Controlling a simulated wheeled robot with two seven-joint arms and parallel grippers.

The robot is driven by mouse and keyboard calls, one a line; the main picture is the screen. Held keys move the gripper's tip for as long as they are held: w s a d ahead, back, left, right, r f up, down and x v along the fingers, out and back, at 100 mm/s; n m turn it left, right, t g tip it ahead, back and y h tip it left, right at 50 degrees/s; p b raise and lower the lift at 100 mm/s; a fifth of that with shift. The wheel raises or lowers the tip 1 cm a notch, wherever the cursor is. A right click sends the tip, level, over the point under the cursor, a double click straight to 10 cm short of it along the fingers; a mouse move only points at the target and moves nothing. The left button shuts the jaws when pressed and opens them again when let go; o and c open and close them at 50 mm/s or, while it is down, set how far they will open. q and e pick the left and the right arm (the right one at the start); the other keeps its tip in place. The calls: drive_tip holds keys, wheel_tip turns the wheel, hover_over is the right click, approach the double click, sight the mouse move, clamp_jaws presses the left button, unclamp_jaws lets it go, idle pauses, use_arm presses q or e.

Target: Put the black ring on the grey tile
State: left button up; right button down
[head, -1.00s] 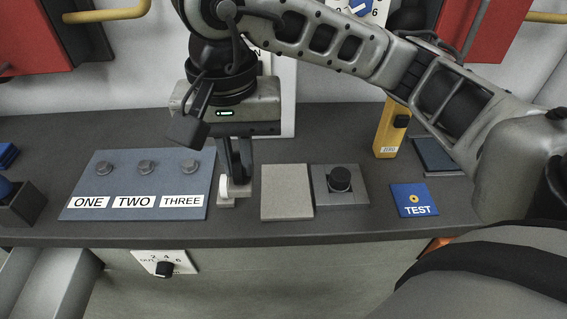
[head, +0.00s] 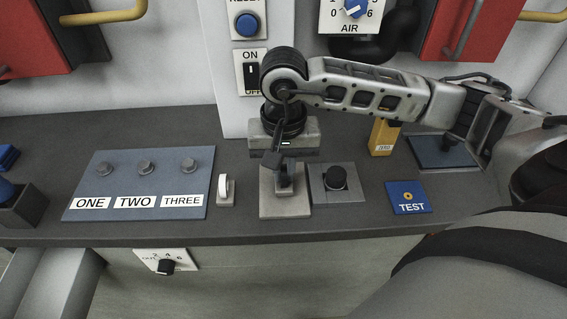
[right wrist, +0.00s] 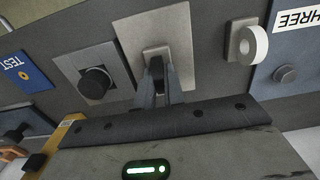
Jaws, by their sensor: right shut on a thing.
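The light grey tile (head: 286,209) lies on the dark bench, left of a black knob on a grey plate. It also shows in the right wrist view (right wrist: 184,70). My right gripper (head: 285,186) points down over the tile and is shut on the black ring (right wrist: 157,66). The fingers hide most of the ring, and only a small dark part shows between their tips. I cannot tell whether the ring touches the tile. My left gripper is in neither view.
A white ring (head: 223,187) stands on a small grey holder left of the tile. The black knob (head: 336,178) is close on the right. A blue panel with several knobs (head: 143,184) and a blue TEST plate (head: 409,204) lie farther out.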

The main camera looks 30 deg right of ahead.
sight(283, 168)
drive_tip(key=shift+f+b, duration=0.3)
drive_tip(key=shift+b, duration=0.1)
drive_tip(key=c, duration=1.5)
unclamp_jaws()
drive_tip(key=shift+r, duration=0.15)
drive_tip(key=shift+r+p, duration=0.15)
drive_tip(key=shift+p, duration=0.2)
wheel_tip(283, 168, up, 7)
drive_tip(key=shift+r+b, duration=0.1)
drive_tip(key=shift+b, duration=0.35)
wheel_tip(283, 168, up, 5)
drive_tip(key=shift+f, duration=0.1)
